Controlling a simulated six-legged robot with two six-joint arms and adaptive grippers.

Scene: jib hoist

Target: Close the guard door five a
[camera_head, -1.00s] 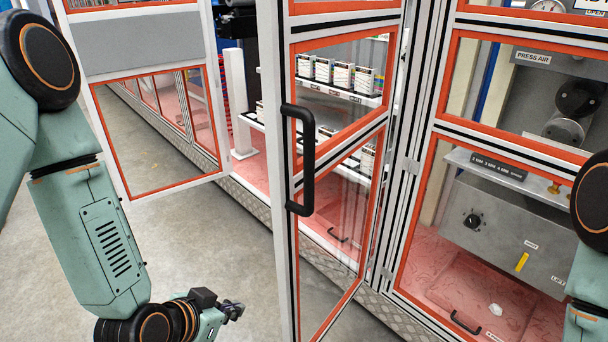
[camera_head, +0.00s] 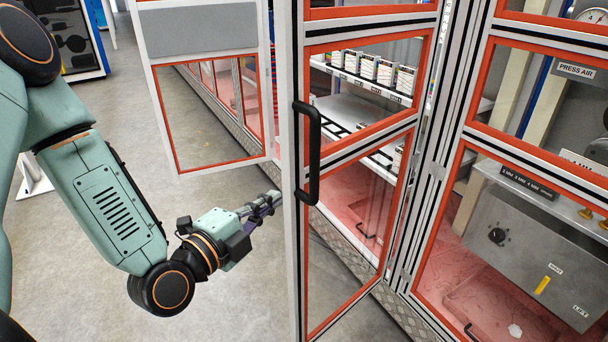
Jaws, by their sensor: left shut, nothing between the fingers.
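A guard door (camera_head: 296,235) with a white frame, orange inner edging and clear panels stands ajar in the middle of the view. Its black bar handle (camera_head: 315,150) is on its left, free edge. A second guard door (camera_head: 165,115) stands open further back on the left. I see no label telling which door is five a. My left gripper (camera_head: 270,199) is shut and empty, just left of the middle door's free edge and a little below handle height. I cannot tell whether it touches the door. My right gripper is out of view.
Behind the middle door are shelves with several small white boxes (camera_head: 368,68) and a red floor (camera_head: 350,213). A closed bay with a grey control box (camera_head: 520,240) is at the right. Open concrete floor (camera_head: 235,300) lies at the lower left.

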